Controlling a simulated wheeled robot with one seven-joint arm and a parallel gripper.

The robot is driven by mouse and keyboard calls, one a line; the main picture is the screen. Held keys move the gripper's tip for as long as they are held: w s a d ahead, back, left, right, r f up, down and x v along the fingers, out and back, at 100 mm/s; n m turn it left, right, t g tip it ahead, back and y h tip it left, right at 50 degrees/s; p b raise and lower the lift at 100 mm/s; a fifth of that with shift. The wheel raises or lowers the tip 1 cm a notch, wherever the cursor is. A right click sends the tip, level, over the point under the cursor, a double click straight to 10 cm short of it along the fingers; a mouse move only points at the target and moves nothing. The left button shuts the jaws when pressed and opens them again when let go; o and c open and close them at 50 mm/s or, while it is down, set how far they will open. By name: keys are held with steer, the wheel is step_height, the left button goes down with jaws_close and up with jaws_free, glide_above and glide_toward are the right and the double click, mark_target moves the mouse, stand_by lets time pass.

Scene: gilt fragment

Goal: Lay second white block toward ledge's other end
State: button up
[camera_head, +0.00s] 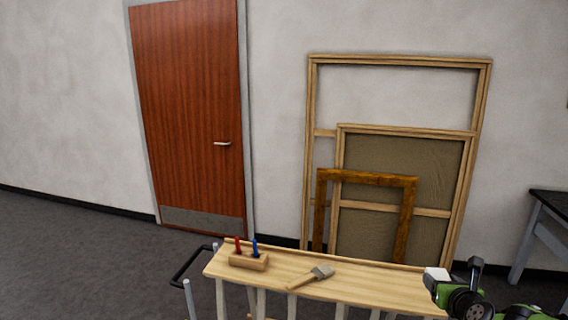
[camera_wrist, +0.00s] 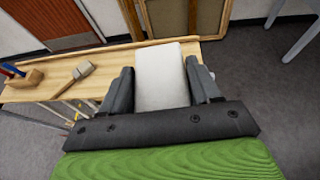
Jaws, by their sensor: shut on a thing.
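A white block (camera_wrist: 161,75) is between the two dark fingers of my gripper (camera_wrist: 160,88) in the wrist view, and the gripper is shut on it. In the head view the white block (camera_head: 436,275) shows at the right end of the wooden ledge (camera_head: 350,284), with my gripper (camera_head: 444,284) around it and partly hiding it. I cannot tell whether the block touches the ledge. The ledge also runs across the wrist view (camera_wrist: 50,88). No other white block shows.
A wooden holder (camera_head: 249,261) with a red and a blue tool stands at the ledge's left end. The ledge between brush and block is clear. Wooden frames (camera_head: 400,62) lean on the wall behind. A dark table (camera_head: 549,204) is at right.

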steer(key=s+a+f+y+b, duration=0.1)
steer(key=a+f+b, duration=0.2)
steer(key=a+f, duration=1.25)
steer(key=s+a+f+n+y+b, duration=0.1)
steer(key=s+a+f, duration=0.5)
steer(key=a, duration=0.3)
steer(key=shift+s+f+n, duration=0.4)
steer(key=shift+f, duration=0.15)
